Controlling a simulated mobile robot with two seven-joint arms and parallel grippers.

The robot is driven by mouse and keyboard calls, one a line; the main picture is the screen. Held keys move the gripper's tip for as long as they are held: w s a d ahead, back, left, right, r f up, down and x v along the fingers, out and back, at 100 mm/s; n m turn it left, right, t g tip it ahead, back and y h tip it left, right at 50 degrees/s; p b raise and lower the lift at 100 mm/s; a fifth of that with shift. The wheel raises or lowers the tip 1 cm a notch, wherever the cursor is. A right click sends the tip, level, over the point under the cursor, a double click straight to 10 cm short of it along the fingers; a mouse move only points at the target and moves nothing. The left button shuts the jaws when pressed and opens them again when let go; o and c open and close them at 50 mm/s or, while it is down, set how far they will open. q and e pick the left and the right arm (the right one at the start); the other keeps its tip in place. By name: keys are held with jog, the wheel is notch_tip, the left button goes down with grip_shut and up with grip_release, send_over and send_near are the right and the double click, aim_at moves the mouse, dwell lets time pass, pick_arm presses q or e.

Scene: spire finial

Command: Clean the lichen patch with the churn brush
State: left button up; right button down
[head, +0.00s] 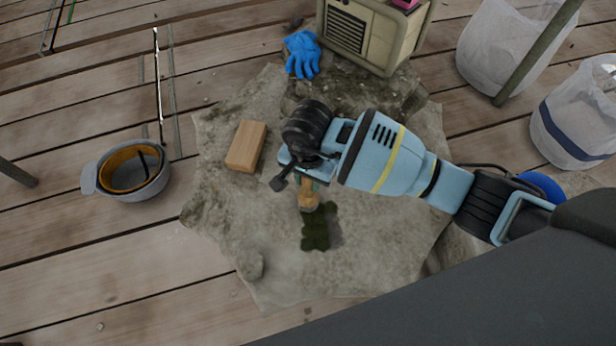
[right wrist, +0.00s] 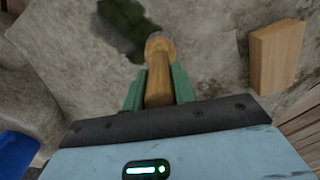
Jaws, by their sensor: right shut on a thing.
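The churn brush (head: 308,197) has a wooden handle, and my right gripper (head: 304,178) is shut on it. In the right wrist view the brush (right wrist: 159,75) sits between the green fingers of the gripper (right wrist: 160,88), its head pointing away. The lichen patch (head: 318,230) is a dark green area on the grey stone, just below the brush head in the head view. It also shows in the right wrist view (right wrist: 125,25), beside the brush head. Whether the bristles touch the patch I cannot tell. My left gripper is not in view.
The stone slab (head: 380,250) lies on wooden planks. A wooden block (head: 246,146) and a blue glove (head: 302,54) lie on it. A beige radio-like box (head: 365,35) stands behind. A grey bucket (head: 90,184) is left, white bags (head: 578,115) right.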

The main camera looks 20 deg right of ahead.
jog(key=shift+f+b, duration=0.45)
jog(key=shift+f, duration=0.35)
jog(key=shift+s, duration=0.1)
dwell(0.6)
jog(key=shift+s+a+p, duration=0.25)
jog(key=shift+s+p, duration=0.4)
jog(key=shift+s, duration=0.2)
jog(key=shift+s+a+f, duration=0.1)
jog(key=shift+s+a, duration=0.05)
jog(key=shift+s, duration=0.45)
jog(key=shift+s+p, duration=0.1)
jog(key=shift+p, duration=0.2)
jog(key=shift+s+a+p, duration=0.2)
jog(key=shift+s+p, duration=0.25)
jog(key=shift+s, duration=0.25)
jog(key=shift+s+a+p, duration=0.2)
jog(key=shift+s+p, duration=0.2)
jog(key=shift+s, duration=0.4)
